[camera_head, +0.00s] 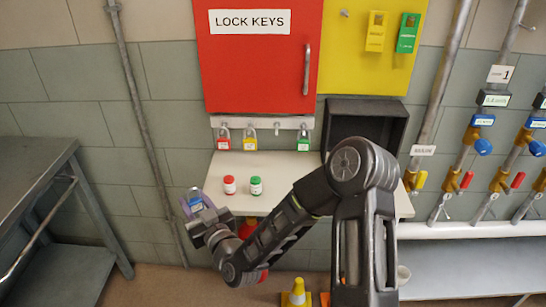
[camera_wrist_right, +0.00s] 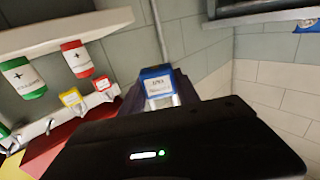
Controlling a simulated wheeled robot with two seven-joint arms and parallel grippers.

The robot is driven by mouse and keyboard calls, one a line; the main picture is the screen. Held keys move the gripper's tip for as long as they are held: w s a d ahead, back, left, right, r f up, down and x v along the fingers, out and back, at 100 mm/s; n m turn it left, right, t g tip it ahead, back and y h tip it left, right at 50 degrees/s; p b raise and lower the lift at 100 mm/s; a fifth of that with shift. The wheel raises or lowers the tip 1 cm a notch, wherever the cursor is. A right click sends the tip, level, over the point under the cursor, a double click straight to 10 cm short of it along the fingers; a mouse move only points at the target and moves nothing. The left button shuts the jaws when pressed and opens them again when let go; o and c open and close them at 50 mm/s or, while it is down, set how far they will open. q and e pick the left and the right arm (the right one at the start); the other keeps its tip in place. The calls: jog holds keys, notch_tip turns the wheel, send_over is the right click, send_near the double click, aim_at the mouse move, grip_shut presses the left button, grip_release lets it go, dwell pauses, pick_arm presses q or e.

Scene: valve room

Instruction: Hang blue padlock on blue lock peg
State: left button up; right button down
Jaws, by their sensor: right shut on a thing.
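The blue padlock (camera_head: 195,203) is in my right gripper (camera_head: 200,212), at the left of the white shelf and in front of the wall. In the right wrist view, which looks upside down, the blue padlock (camera_wrist_right: 157,85) with its white label sits between the fingers. A white peg rail (camera_head: 262,122) below the red cabinet holds red (camera_head: 223,143), yellow (camera_head: 250,143) and green (camera_head: 303,145) padlocks. An empty peg (camera_head: 277,126) shows between yellow and green; its colour is too small to tell. The padlock is apart from the rail. My left gripper is out of view.
A white shelf (camera_head: 290,172) under the rail bears a red-capped jar (camera_head: 229,185) and a green-capped jar (camera_head: 255,186). A black open box (camera_head: 365,125) is at the right. A vertical pipe (camera_head: 140,115) and grey bench (camera_head: 55,220) are at the left. Valve pipes (camera_head: 470,150) stand far right.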

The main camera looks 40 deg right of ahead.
jog(key=shift+w+d+f, duration=0.1)
jog(key=shift+d, duration=0.3)
jog(key=d+m+h+b, duration=0.1)
jog(key=d+h, duration=0.1)
jog(key=d, duration=0.1)
jog(key=d+m+h+b, duration=0.1)
jog(key=d, duration=0.3)
jog(key=d+r+m+h+b, duration=0.1)
jog(key=d+h, duration=0.1)
jog(key=d, duration=0.2)
jog(key=shift+w+d+r+m+g+h, duration=0.1)
jog(key=shift+w+d+m+g+h, duration=0.15)
jog(key=shift+w+m+g+h, duration=0.1)
jog(key=s+d+r+m+g+h+b, duration=0.2)
jog(key=s+d+r+m+h, duration=0.1)
jog(key=d, duration=0.9)
jog(key=shift+d+r+m+g+h, duration=0.15)
jog(key=shift+r+m+g+h, duration=0.2)
jog(key=shift+r+h, duration=0.65)
jog(key=shift+d+f, duration=0.1)
jog(key=shift+f, duration=0.15)
jog(key=f+b+x, duration=0.1)
jog(key=x, duration=0.8)
jog(key=shift+w+d+f, duration=0.15)
jog(key=shift+d+f, duration=0.05)
jog(key=shift+f, duration=0.15)
